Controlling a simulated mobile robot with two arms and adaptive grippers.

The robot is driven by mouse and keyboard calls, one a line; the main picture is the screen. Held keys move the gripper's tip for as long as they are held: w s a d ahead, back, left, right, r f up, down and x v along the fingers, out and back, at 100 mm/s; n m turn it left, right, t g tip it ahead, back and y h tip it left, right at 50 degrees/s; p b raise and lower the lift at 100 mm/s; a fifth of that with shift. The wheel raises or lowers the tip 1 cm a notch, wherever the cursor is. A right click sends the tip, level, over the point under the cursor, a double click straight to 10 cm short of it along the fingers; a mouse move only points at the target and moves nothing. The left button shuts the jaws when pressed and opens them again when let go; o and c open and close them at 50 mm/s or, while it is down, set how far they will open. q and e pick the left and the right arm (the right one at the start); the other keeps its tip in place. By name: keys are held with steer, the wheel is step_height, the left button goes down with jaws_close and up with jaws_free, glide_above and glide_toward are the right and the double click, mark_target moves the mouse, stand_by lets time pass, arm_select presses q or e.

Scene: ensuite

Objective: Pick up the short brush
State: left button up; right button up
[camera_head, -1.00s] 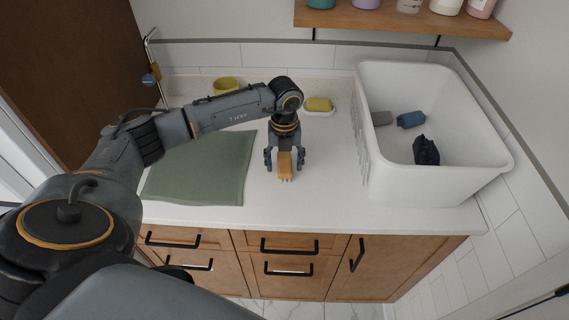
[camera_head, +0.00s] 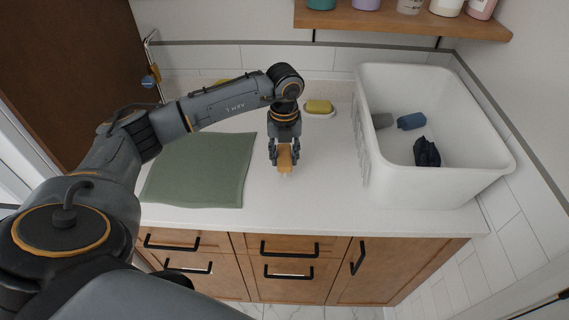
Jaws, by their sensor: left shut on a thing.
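The short brush (camera_head: 285,161) is a small tan, wooden-looking block with pale bristles at its lower end. It is between the fingers of my left gripper (camera_head: 284,153), which is shut on it. The gripper points down over the white counter, right of the green cloth. The brush's upper part is hidden by the gripper. I cannot tell whether its lower end is clear of the counter. My right gripper is not in view.
A green cloth (camera_head: 203,168) lies flat on the counter (camera_head: 318,190). A white tub (camera_head: 455,185) with several dark and grey items stands at the right. A yellow soap on a white dish (camera_head: 319,106) sits behind the gripper. A wooden shelf (camera_head: 400,22) with bottles hangs above.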

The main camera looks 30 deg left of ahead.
arm_select(q)
steer(key=s+r+b, duration=0.4)
steer(key=s+r, duration=0.5)
steer(key=s, duration=0.5)
steer(key=shift+r, duration=0.35)
